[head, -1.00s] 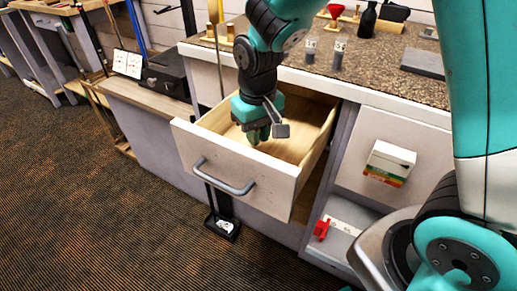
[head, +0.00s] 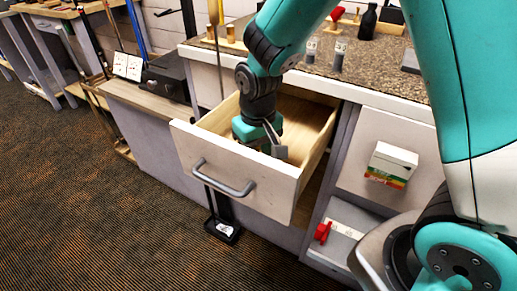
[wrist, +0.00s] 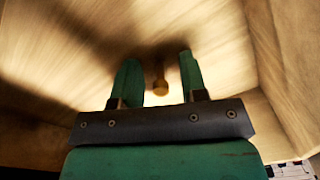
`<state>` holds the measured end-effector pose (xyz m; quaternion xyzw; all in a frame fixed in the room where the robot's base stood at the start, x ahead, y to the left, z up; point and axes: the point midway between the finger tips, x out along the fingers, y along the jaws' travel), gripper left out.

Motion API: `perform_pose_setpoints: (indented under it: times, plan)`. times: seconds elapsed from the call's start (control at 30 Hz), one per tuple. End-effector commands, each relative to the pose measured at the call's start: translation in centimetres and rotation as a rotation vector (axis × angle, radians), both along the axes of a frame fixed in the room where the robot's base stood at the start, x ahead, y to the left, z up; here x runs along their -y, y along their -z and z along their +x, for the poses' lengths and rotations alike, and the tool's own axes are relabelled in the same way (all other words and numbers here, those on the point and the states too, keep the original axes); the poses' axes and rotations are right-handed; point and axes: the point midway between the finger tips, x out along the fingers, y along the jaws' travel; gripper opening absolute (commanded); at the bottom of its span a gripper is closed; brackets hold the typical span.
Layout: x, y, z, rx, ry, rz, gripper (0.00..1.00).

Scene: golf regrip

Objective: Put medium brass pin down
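The brass pin (wrist: 160,88) shows in the wrist view between my two green fingers, with a visible gap on each side. It looks to be at the drawer's bottom, but I cannot tell whether it stands or lies. My gripper (wrist: 158,66) is open around it and points down into the open drawer (head: 232,165). In the head view the drawer front hides the fingertips and the pin.
The drawer's wooden walls surround my gripper closely. The speckled countertop (head: 385,72) above holds two small labelled vials (head: 338,56) and a dark bottle (head: 367,22). A white box (head: 391,163) is on the right.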

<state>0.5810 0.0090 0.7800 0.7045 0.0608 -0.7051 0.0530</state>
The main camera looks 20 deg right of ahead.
Motion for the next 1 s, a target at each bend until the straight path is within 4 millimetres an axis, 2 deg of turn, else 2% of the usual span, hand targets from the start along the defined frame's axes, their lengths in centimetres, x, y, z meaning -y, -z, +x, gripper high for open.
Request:
perform_pose_setpoints:
  times: [0.13,0.23,0.6,0.83,0.93,1.0]
  plan:
    - [0.0,-0.3,0.0,0.001,0.000,0.000,0.40]
    - [0.0,-1.4,0.1,0.005,0.000,0.002,0.40]
    - [0.1,-9.3,0.1,0.006,0.000,0.002,0.40]
    - [0.1,-12.1,0.0,0.002,-0.001,0.002,0.40]
    - [-0.2,-13.2,-1.2,0.008,-0.033,0.029,0.40]
    - [-0.7,-14.4,-3.4,0.019,-0.090,0.073,0.40]
